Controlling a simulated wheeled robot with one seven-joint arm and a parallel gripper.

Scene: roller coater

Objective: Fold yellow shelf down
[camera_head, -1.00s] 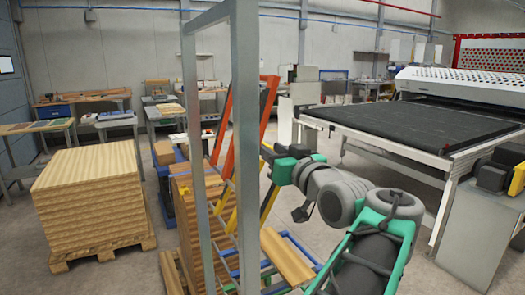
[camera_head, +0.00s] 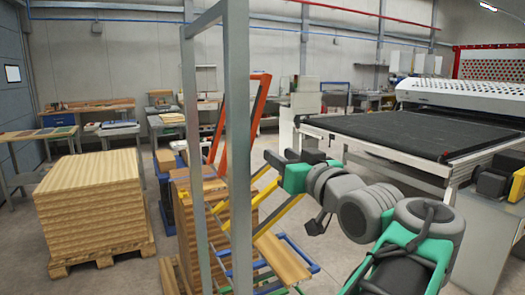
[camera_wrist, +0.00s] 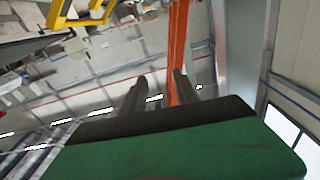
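The yellow shelf (camera_head: 280,213) shows as yellow bars slanting up to the right on a rack behind a grey metal post in the head view. A yellow bracket-like part (camera_wrist: 78,14) also shows at the upper left of the wrist view. My gripper (camera_head: 271,160) is just above the yellow bars, beside the orange upright frame; whether it touches the shelf cannot be told. In the wrist view my gripper's (camera_wrist: 158,86) two dark fingers stand apart with nothing seen held between them. The orange frame (camera_wrist: 178,45) runs up beyond the fingers.
A grey metal frame (camera_head: 238,130) stands close in front and hides part of the rack. Blue bars (camera_head: 300,255) and wooden boards (camera_head: 283,260) sit low on the rack. A pallet of boards (camera_head: 92,210) is at left, a roller machine (camera_head: 420,135) at right.

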